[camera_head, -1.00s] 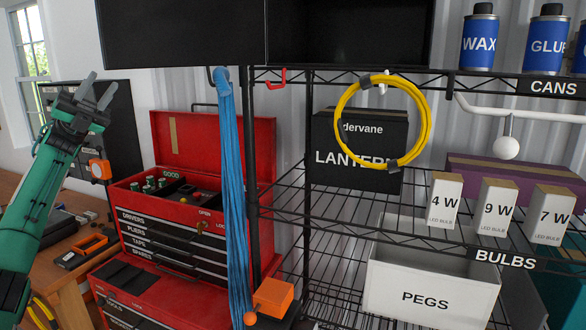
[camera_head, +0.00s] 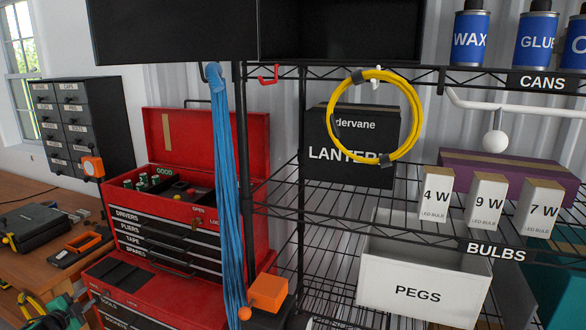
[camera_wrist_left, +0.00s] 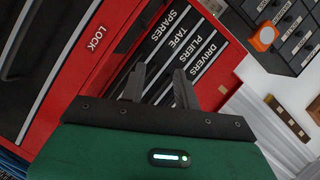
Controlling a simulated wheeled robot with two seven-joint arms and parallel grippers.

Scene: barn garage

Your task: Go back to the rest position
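My left gripper (camera_wrist_left: 158,80) shows in the left wrist view. Its two dark fingers stand apart with nothing between them, and the labelled drawers of the red tool chest (camera_wrist_left: 85,80) lie behind them. In the head view only a small green part of my left arm (camera_head: 66,316) shows at the bottom left edge, in front of the workbench. My right gripper and right arm are in neither view.
The red tool chest (camera_head: 165,235) stands left of the wire shelf rack (camera_head: 303,180). A blue cord bundle (camera_head: 228,190) and a yellow cable coil (camera_head: 335,125) hang from the rack. The workbench (camera_head: 25,265) with tools is at the left.

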